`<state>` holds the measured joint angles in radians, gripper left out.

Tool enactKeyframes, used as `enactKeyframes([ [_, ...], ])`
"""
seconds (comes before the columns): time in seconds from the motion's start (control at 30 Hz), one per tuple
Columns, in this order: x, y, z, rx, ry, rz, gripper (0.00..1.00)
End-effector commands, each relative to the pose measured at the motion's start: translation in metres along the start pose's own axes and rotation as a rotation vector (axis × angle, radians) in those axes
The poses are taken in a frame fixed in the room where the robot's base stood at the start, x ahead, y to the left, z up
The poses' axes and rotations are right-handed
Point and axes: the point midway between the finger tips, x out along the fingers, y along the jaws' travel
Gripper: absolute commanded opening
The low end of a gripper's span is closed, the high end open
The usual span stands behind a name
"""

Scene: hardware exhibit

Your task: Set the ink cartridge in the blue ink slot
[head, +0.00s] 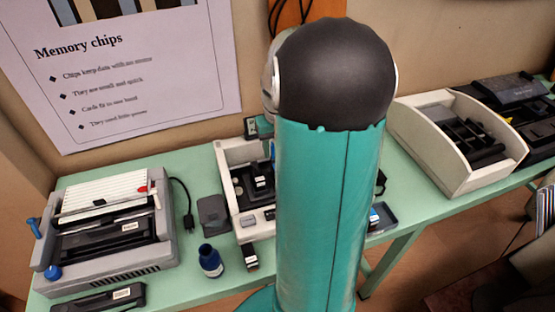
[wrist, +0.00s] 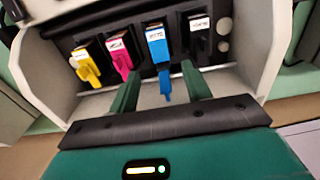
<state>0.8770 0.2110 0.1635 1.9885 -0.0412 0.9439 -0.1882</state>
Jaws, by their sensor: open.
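In the wrist view the blue ink cartridge (wrist: 157,46) stands in the printer's cartridge row, between the magenta cartridge (wrist: 119,52) and the black one (wrist: 196,38). Its blue tab hangs down in front. How deeply it sits in the blue slot cannot be told. My gripper (wrist: 162,88) is open, with its two green fingers apart on either side of the tab's lower end. No contact shows. In the head view the printer (head: 228,160) is partly hidden behind my arm, and my gripper is hidden.
The yellow cartridge (wrist: 86,63) is at the row's left. Pale printer walls flank the row. On the green table are a grey machine (head: 105,240), a dark blue bottle (head: 210,262) and a white open-topped unit (head: 450,145). A small dark tray (head: 388,214) lies right of my arm.

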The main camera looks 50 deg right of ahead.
Motion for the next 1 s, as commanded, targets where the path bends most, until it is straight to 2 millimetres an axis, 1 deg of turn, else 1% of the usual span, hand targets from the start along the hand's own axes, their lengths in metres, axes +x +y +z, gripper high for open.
enactKeyframes([
  [0.03, -0.012, 0.000, -0.001, -0.002, 0.005, 0.002, 0.48],
  [0.2, -0.036, 0.000, -0.001, -0.002, 0.002, 0.001, 0.48],
  [0.3, -0.043, 0.000, 0.000, -0.001, 0.000, 0.000, 0.48],
  [0.47, -0.045, -0.001, 0.000, -0.002, 0.000, 0.000, 0.48],
  [0.57, -0.050, -0.009, 0.002, -0.014, 0.010, 0.005, 0.48],
  [0.67, -0.062, -0.032, 0.009, -0.048, 0.038, 0.016, 0.48],
  [0.77, -0.080, -0.065, 0.024, -0.098, 0.086, 0.029, 0.48],
  [0.8, -0.087, -0.079, 0.031, -0.120, 0.107, 0.033, 0.48],
  [0.9, -0.103, -0.113, 0.053, -0.174, 0.162, 0.037, 0.48],
  [0.97, -0.111, -0.131, 0.067, -0.207, 0.195, 0.035, 0.48],
  [1.0, -0.116, -0.142, 0.077, -0.227, 0.217, 0.032, 0.48],
])
